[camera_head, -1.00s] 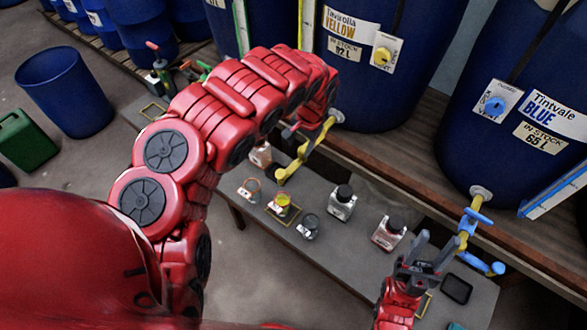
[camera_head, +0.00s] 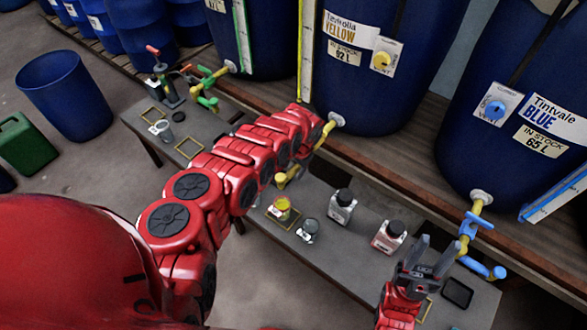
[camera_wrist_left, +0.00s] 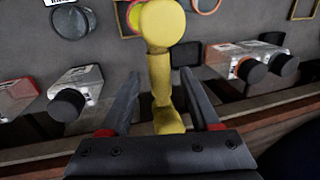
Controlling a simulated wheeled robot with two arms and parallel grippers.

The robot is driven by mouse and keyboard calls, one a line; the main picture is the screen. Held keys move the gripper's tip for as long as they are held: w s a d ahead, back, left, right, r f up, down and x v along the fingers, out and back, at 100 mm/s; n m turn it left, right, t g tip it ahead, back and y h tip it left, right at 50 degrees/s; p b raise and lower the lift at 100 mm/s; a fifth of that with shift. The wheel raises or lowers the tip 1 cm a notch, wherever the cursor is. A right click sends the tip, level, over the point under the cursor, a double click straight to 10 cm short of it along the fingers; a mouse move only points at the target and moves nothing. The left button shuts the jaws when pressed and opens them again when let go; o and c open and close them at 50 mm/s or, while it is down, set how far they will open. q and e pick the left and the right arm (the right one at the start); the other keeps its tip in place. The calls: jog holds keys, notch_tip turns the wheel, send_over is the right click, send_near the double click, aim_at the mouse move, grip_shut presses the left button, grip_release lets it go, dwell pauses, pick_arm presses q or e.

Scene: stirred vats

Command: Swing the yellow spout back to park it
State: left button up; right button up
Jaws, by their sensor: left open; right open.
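The yellow spout (camera_head: 285,179) comes off the pipe at the yellow vat (camera_head: 357,90) and hangs over the bench, partly hidden by my left arm in the head view. In the left wrist view the spout (camera_wrist_left: 162,66) runs between the two fingers of my left gripper (camera_wrist_left: 162,88). The fingers are open, one on each side of it. I cannot tell whether either touches it. In the head view my left arm hides this gripper. My right gripper (camera_head: 424,248) is open and empty, in front of the blue spout (camera_head: 480,265).
The grey bench (camera_head: 335,258) carries a cup with yellow in it (camera_head: 280,206), a grey cup (camera_head: 309,230) and two black-capped bottles (camera_head: 342,206) (camera_head: 389,237). A green spout (camera_head: 208,100) is at the left. The wooden shelf edge (camera_head: 400,181) runs behind the bench.

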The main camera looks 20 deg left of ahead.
pick_arm(q)
grip_shut()
dwell(0.4)
dwell(1.1)
